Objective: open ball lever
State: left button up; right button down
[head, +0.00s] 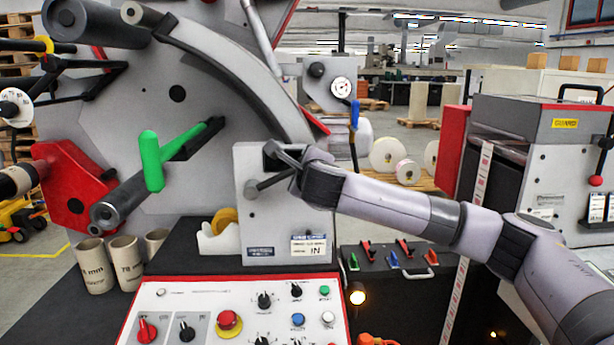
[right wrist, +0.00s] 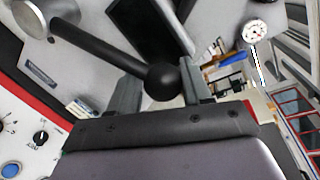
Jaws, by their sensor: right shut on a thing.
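The ball lever (head: 268,183) is on the front of a grey box-shaped housing in the middle of the head view. Its dark rod runs from a round hub up and right to my right gripper (head: 282,162), which hides the ball there. In the right wrist view the black rod comes from the silver hub at upper left, and the ball lever's round black knob (right wrist: 162,81) sits between the two fingers of my right gripper (right wrist: 160,72). The right gripper is shut on this ball. My left gripper is in neither view.
A control panel (head: 240,310) with knobs and a red button lies below the housing. A tape roll (head: 224,219) and cardboard cores (head: 126,262) stand left of it. A green-handled shaft (head: 152,162) sticks out at left.

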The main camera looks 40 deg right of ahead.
jog(key=shift+w+a+r, duration=0.1)
jog(key=shift+a+r, duration=0.2)
jog(key=shift+r, duration=0.5)
jog(key=c, duration=0.6)
grip_release()
jog(key=shift+o, duration=0.4)
jog(key=shift+w+a+f, duration=0.1)
jog(key=shift+f+n, duration=0.1)
jog(key=shift+n, duration=0.2)
jog(key=b+v, duration=0.1)
jog(key=v, duration=0.6)
jog(key=shift+f, duration=0.1)
